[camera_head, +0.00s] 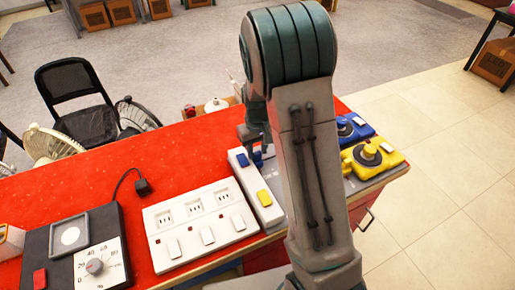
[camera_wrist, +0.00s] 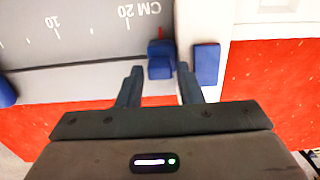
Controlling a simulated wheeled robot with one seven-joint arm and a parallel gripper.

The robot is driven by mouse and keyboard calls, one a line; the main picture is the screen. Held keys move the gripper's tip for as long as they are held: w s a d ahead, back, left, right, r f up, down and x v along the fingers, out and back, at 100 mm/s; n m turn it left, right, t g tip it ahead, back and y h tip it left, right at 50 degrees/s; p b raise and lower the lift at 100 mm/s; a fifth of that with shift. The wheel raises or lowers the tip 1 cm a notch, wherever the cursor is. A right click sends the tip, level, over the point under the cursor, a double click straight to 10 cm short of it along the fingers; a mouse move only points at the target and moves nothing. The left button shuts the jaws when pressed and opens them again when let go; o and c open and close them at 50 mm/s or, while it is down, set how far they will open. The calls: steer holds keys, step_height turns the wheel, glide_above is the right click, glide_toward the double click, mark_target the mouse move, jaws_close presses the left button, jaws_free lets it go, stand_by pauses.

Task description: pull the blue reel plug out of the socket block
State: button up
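A small blue plug (camera_wrist: 160,62) shows in the wrist view beyond my fingers, in line with the gap between them. It also shows as a small blue patch (camera_head: 257,157) in the head view, mostly hidden by my gripper. My gripper (camera_wrist: 160,72) is open, with one dark finger on each side of the plug's line; whether either finger touches it, I cannot tell. The plug's socket is hidden.
A white three-socket panel (camera_head: 200,227), a black plug (camera_head: 142,187) on a cord and a dial box (camera_head: 83,247) lie on the red table (camera_head: 75,187). Yellow (camera_head: 371,155) and blue (camera_head: 352,128) devices stand right of my arm. A grey ruled surface (camera_wrist: 75,35) lies beside the plug.

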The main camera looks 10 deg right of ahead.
steer(key=shift+c, duration=0.3)
jaws_close()
steer(key=shift+w+d+b, duration=0.25)
steer(key=shift+d, duration=0.75)
steer(key=shift+w+d+b, duration=0.2)
steer(key=shift+d+b, duration=0.05)
steer(key=shift+d, duration=0.75)
steer(key=shift+o, duration=0.3)
jaws_free()
steer(key=shift+r, duration=0.1)
step_height(320, 180, up, 14)
steer(key=shift+b, duration=0.35)
